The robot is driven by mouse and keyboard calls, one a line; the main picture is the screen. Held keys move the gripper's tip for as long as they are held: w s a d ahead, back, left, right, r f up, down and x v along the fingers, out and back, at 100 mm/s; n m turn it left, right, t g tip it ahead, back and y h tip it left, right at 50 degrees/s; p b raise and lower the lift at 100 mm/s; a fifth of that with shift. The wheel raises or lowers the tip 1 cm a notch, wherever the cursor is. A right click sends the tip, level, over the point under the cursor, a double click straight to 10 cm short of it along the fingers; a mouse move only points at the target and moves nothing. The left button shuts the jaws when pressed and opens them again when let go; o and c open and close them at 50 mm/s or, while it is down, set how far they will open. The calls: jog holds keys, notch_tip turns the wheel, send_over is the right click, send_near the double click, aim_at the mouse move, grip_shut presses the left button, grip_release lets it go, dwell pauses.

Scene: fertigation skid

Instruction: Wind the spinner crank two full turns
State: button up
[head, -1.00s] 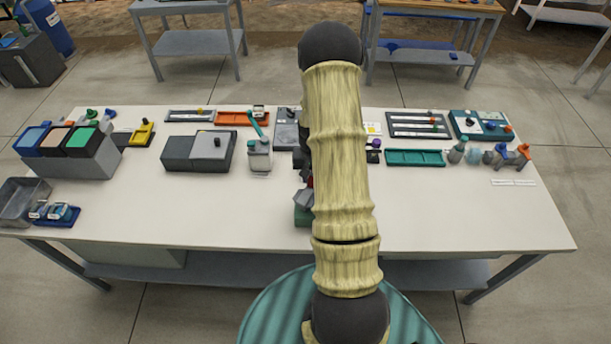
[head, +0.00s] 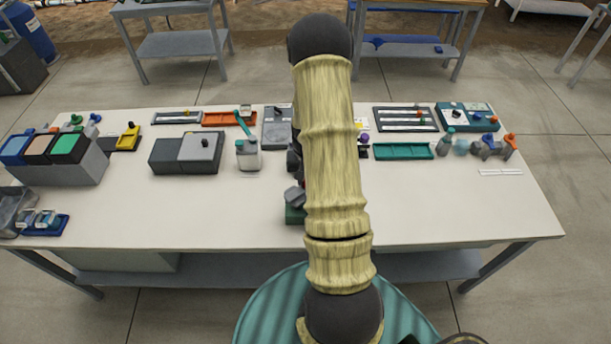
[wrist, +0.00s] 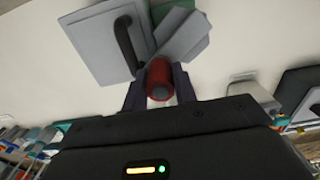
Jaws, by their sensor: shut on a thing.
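The spinner crank has a red handle (wrist: 159,76), a grey arm (wrist: 184,38) and a green base (wrist: 168,12). In the wrist view my gripper (wrist: 159,88) is shut on the red handle, one dark finger on each side. In the head view the green base (head: 294,214) stands near the table's front middle, with the grey part (head: 294,196) above it. My arm hides the handle and most of my gripper there.
A grey plate with a black handle (wrist: 96,40) lies beside the crank in the wrist view. A white bottle with a teal lever (head: 248,155), a grey box (head: 168,156) and a teal tray (head: 403,151) stand farther back.

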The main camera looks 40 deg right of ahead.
jog(key=shift+s+a+f, duration=0.1)
jog(key=shift+s+a, duration=0.1)
jog(key=shift+s+a+f, duration=0.1)
jog(key=shift+s+a, duration=0.1)
jog(key=shift+s, duration=0.4)
jog(key=shift+s+a+f, duration=0.1)
jog(key=shift+s+a, duration=0.05)
jog(key=shift+s, duration=0.45)
jog(key=shift+s, duration=0.1)
